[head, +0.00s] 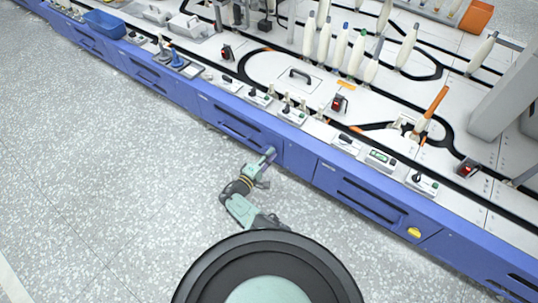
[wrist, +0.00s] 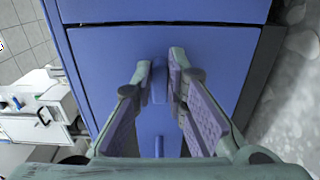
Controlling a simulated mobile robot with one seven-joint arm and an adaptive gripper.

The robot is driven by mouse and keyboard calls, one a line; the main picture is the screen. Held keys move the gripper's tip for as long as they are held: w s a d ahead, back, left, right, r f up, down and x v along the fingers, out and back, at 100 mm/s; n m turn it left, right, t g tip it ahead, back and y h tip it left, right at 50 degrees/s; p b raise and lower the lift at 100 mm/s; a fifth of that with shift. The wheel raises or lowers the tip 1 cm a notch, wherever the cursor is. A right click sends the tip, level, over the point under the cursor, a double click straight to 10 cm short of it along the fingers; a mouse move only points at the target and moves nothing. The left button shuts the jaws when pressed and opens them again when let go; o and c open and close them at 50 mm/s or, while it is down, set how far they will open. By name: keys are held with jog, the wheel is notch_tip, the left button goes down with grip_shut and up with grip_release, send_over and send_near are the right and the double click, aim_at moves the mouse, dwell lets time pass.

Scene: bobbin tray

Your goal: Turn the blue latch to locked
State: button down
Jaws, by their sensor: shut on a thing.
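The blue latch (wrist: 159,82) is a small raised bar on a blue cabinet panel (wrist: 215,80) in the wrist view. It stands upright in that picture, between my two fingertips. My gripper (wrist: 162,70) is shut on it, one finger on each side. In the head view my gripper (head: 266,158) reaches the front of the long blue cabinet, and the latch cannot be made out there. The wrist view does not show any locked or unlocked marking.
A yellow latch (head: 414,232) is on a panel farther right along the blue cabinet front (head: 360,195). White bobbins (head: 340,48) and small control boxes (head: 292,115) stand on the white top above. The speckled floor (head: 100,200) at left is clear.

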dwell(0.4)
jog(key=c, duration=1.6)
grip_release()
